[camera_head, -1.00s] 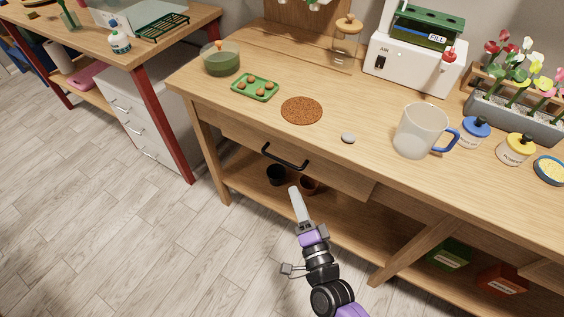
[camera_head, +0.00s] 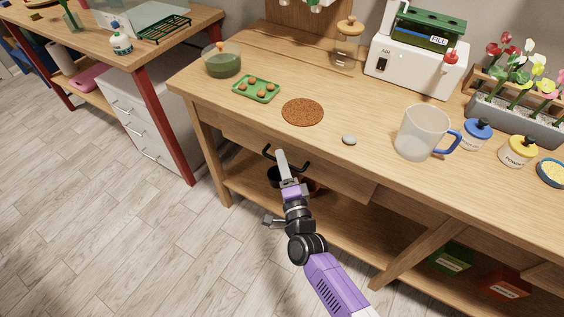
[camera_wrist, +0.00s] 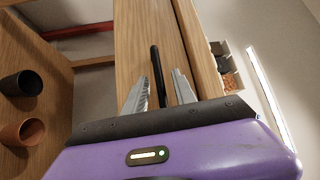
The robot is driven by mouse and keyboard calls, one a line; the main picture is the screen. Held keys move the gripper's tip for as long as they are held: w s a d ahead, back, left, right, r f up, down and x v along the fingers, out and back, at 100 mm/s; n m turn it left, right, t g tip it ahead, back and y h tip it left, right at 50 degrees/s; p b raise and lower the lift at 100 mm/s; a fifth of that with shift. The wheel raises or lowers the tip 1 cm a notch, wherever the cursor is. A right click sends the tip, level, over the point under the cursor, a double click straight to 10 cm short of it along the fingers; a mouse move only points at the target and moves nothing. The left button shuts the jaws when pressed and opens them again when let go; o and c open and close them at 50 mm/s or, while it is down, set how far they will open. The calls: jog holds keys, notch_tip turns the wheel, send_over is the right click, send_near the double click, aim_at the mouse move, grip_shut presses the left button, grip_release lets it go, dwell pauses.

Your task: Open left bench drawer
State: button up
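The left bench drawer (camera_head: 338,181) is shut under the bench top, its wooden front level with the frame. Its black bar handle (camera_head: 301,166) is partly hidden behind my gripper (camera_head: 281,157) in the head view. In the wrist view the handle (camera_wrist: 156,68) runs upright in the picture, between the two grey fingers of my gripper (camera_wrist: 159,92). The fingers are apart, one on each side of the handle, with gaps showing. I cannot tell how deep the handle sits between them.
The wooden bench top (camera_head: 215,95) bears a green tray (camera_head: 256,89), a brown round mat (camera_head: 302,112), a grey stone (camera_head: 349,140) and a clear jug (camera_head: 422,132). Small pots, one black (camera_wrist: 21,84) and one terracotta (camera_wrist: 24,130), stand on the lower shelf. The floor before the bench is clear.

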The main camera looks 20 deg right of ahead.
grip_shut()
dwell(1.4)
